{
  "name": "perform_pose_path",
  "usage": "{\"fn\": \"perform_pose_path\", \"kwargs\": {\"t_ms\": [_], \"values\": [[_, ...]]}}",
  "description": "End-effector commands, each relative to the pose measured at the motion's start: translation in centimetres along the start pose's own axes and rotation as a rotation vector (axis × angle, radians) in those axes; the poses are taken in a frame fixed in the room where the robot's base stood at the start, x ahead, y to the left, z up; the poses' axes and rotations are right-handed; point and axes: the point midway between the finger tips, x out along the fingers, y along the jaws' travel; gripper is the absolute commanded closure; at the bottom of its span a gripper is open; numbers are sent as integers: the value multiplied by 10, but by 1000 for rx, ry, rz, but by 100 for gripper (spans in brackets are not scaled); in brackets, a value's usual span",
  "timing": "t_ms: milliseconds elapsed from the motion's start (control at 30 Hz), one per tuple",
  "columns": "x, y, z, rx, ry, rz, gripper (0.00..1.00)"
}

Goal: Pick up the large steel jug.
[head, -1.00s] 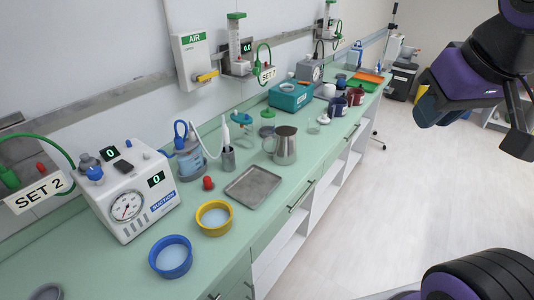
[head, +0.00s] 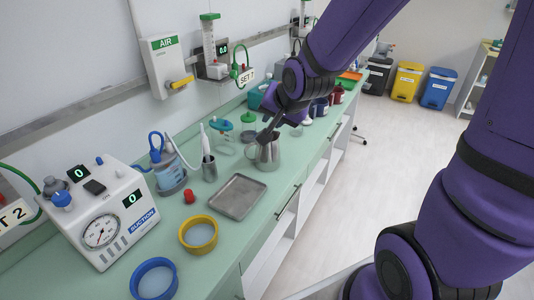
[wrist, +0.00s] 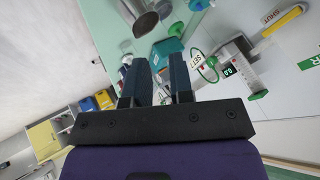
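The large steel jug (head: 267,157) stands upright on the green counter, just beyond the metal tray. It also shows at the top edge of the wrist view (wrist: 143,22), partly cut off. My gripper (head: 270,133) is at the jug's rim in the head view and hides part of its top. In the wrist view my gripper (wrist: 160,62) has its two dark fingers apart, with nothing between them. The jug lies beyond the fingertips there. I cannot tell from the head view whether a finger touches the rim.
A steel cup (head: 209,170) with tools and a suction bottle (head: 168,175) stand left of the jug. Mugs (head: 320,106) stand farther back.

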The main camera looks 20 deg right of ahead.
Motion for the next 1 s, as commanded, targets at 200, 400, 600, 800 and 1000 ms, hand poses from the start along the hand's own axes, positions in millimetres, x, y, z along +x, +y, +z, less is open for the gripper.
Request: {"fn": "perform_pose_path", "kwargs": {"t_ms": [200,400,600,800,1000], "values": [[66,-1,13,255,7,-92,79],[113,0,28,521,10,-190,79],[149,5,45,815,9,-291,79],[175,14,60,1136,13,-393,79],[191,26,71,1467,33,-498,79]]}}
